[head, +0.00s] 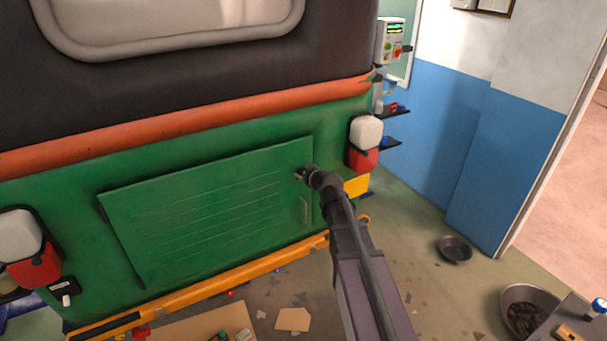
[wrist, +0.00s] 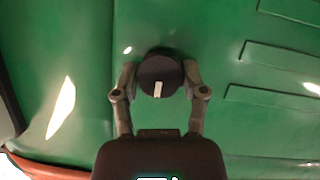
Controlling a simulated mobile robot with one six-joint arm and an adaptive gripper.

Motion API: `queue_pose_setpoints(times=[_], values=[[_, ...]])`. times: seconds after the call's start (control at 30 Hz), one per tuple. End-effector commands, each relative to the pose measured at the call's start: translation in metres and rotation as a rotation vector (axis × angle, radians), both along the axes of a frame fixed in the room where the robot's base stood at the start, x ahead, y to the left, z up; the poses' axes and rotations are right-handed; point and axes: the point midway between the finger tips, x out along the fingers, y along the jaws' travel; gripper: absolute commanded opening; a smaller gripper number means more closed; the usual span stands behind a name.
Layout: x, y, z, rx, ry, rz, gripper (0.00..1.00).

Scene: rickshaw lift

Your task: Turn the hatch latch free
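The hatch (head: 210,215) is a green ribbed panel on the green rear of the rickshaw, lying flush in its frame. The hatch latch (wrist: 158,76) is a round black knob with a white mark that points toward the bottom of the wrist picture. My gripper (head: 303,174) is at the hatch's upper right corner. In the wrist view its two fingers stand on either side of the knob and appear to touch it. In the head view the gripper hides most of the latch. A small green handle (head: 305,210) sits below the latch on the hatch.
Red and white lamps flank the hatch, one at right (head: 365,145) and one at left (head: 22,245). A yellow bumper bar (head: 200,288) runs below. A metal bowl (head: 455,249) and a larger pan (head: 528,300) stand on the floor at right. Cardboard (head: 205,327) lies beneath.

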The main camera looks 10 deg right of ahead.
Motion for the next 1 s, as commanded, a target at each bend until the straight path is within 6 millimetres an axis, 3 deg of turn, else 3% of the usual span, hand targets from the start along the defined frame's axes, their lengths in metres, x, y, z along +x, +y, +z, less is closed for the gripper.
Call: queue_pose_setpoints(times=[0.57, 1.0], values=[[0.001, -0.0001, -0.0004, 0.088, 0.028, 0.001, 0.08], [0.0015, -0.0014, -0.002, 0.412, 0.134, 0.003, 0.08]])
